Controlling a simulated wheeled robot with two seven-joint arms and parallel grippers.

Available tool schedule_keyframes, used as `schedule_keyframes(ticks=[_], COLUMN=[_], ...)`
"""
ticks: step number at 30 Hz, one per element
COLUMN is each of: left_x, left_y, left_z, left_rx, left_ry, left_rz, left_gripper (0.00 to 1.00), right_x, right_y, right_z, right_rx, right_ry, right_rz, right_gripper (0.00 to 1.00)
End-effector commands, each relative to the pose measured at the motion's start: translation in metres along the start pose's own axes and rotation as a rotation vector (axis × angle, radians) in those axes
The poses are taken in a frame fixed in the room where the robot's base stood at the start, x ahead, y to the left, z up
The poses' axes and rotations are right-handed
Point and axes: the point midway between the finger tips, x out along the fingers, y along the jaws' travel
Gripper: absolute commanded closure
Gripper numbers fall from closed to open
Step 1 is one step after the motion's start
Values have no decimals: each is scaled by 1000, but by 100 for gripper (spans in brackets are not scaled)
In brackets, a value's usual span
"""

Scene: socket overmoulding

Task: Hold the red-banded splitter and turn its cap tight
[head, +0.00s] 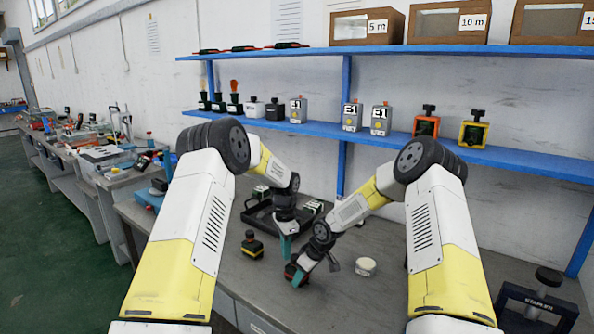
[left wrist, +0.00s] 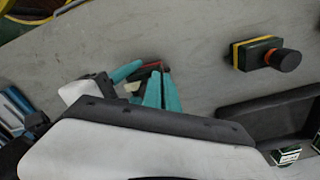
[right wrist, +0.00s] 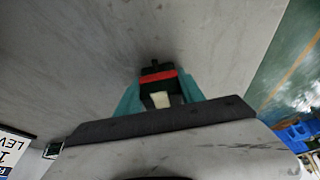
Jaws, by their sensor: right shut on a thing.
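The red-banded splitter (head: 291,273) is low on the bench in the head view, partly hidden by my right gripper (head: 298,268). In the right wrist view the splitter (right wrist: 157,77) shows a dark body, a red band and a dark knob (right wrist: 155,64) at its far end. The right teal fingers (right wrist: 160,98) are shut on its sides. My left gripper (head: 286,250) is just above and behind it, pointing down. In the left wrist view the left fingers (left wrist: 162,88) are close together with nothing seen between them. The splitter's red part (left wrist: 153,66) shows just beyond their tips.
A yellow-banded splitter (head: 252,246) stands left of the grippers. A dark tray (head: 262,222) with several small parts lies behind. A round white item (head: 365,266) is to the right. A dark stand (head: 536,305) is at far right. A blue shelf (head: 420,148) hangs above.

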Motion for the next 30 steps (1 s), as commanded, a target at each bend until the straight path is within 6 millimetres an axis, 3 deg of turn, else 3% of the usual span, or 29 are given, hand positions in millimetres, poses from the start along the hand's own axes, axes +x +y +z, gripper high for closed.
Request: schedule_keyframes(ticks=[5,20,30], left_x=[-4,-57,-60], left_y=[-3,-2,-2], left_z=[1,4,4], left_rx=[1,1,0], left_ry=[6,0,-1], left_rz=[-5,-2,-1], left_gripper=[100,100,100], right_x=[1,0,0], right_y=[-3,0,1], right_z=[0,1,1], right_rx=[-3,1,1], right_ry=[-2,-2,-2], right_rz=[-4,0,1], right_gripper=[98,98,98])
